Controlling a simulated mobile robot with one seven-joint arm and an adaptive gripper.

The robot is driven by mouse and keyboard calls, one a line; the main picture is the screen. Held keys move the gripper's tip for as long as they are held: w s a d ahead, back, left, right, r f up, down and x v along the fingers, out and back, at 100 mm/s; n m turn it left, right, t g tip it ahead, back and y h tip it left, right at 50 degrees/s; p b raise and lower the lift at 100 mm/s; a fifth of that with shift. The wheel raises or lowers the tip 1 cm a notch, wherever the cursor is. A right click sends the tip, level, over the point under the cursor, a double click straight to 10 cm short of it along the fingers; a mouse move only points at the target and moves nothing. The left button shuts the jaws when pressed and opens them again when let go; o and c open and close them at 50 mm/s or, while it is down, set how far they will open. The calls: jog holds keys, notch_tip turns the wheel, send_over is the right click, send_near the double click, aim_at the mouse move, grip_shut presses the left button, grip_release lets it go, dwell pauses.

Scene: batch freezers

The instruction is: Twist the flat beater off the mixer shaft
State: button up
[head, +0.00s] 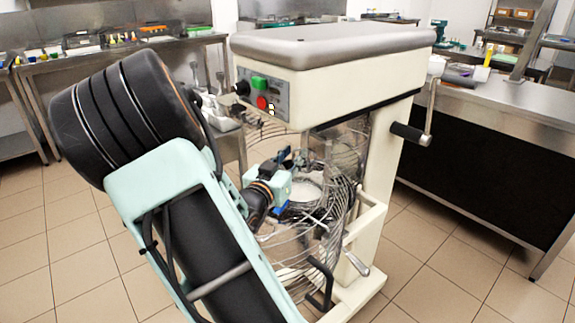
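The mixer (320,75) is a large cream floor machine with a grey top, standing in the middle of the head view. Its wire guard (345,190) surrounds the space under the mixer head. My arm reaches in from the lower left. My gripper (298,158) is small and dark at the arm's end, under the mixer head and above a metal bowl (310,187). The flat beater and the shaft cannot be made out clearly among the gripper, wires and shadow. Whether the fingers are open or shut on anything cannot be told.
A red and a green button (260,90) are on the mixer's front. A crank handle (412,132) sticks out at its right side. A steel counter (490,110) stands to the right, and a long bench (110,52) runs behind left. Tiled floor is clear between them.

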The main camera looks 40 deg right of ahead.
aim_at(304, 143)
jog(key=shift+b+x, duration=1.05)
jog(key=shift+x, duration=3.2)
jog(key=shift+c, duration=0.2)
grip_shut()
